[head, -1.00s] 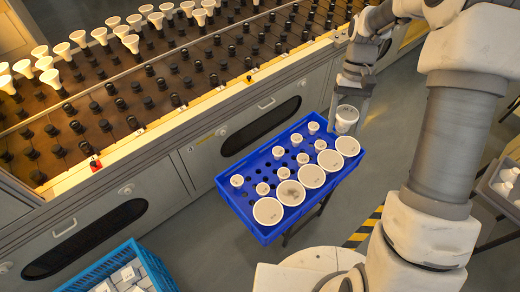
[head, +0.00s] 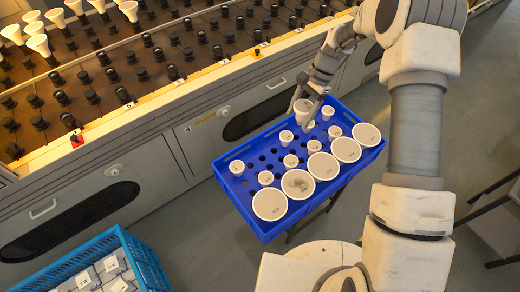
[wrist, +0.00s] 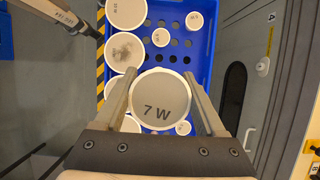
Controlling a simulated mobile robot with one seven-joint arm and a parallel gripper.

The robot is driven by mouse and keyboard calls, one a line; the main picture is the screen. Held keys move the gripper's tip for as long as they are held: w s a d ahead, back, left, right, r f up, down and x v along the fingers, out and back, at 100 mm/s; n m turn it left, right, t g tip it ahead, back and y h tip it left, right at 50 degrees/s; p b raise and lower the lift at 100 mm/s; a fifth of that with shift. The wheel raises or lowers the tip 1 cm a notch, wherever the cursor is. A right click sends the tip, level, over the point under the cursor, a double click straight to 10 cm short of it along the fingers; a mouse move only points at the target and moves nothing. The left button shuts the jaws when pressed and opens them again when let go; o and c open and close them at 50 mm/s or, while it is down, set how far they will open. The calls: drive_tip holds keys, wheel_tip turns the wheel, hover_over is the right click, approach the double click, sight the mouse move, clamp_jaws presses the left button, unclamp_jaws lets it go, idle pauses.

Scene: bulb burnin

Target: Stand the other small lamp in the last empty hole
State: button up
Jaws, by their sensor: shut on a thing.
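My gripper (head: 318,92) is shut on a small white lamp (head: 303,107), held face up above the back right part of the blue tray (head: 258,226). In the wrist view the held lamp (wrist: 162,98) reads "7 W" between the two fingers (wrist: 160,92) and hides part of the tray below. Large white lamps (head: 270,204) stand in a row along the tray's front. Several small lamps (head: 236,168) stand in holes behind them. Bare holes (head: 262,157) show towards the back left. The spot directly under the held lamp is partly hidden.
A long rack (head: 110,75) with black sockets and several white lamps (head: 38,43) runs behind the tray. A blue crate (head: 145,262) with boxes stands at bottom left. A dark stand (head: 500,205) is at right.

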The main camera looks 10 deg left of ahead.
drive_tip(key=w+a+f+m+t+b, duration=0.1)
drive_tip(key=a+f+m+b, duration=0.25)
drive_tip(key=f, duration=0.45)
drive_tip(key=w+a+f+m+t+y+b, duration=0.1)
drive_tip(key=a+f+m+b, duration=0.2)
drive_tip(key=a+f+b, duration=0.35)
drive_tip(key=w+a+f+m+t+b, duration=0.1)
drive_tip(key=a+f+m+b, duration=0.2)
drive_tip(key=f, duration=0.6)
drive_tip(key=b, duration=0.3)
hover_over(257, 157)
drive_tip(key=d, duration=0.1)
drive_tip(key=shift+s+d+f, duration=0.1)
drive_tip(key=shift+d+f, duration=0.05)
drive_tip(key=shift+f, duration=2.15)
drive_tip(key=shift+f, duration=0.15)
drive_tip(key=shift+f+b, duration=1.2)
drive_tip(key=shift+f, duration=0.55)
drive_tip(key=o, duration=1.3)
drive_tip(key=shift+o, duration=0.2)
drive_tip(key=shift+r, duration=0.1)
drive_tip(key=p+v, duration=0.5)
drive_tip(key=v, duration=1.2)
drive_tip(key=shift+s+d, duration=0.25)
drive_tip(key=shift+d, duration=0.1)
drive_tip(key=shift+r, duration=0.15)
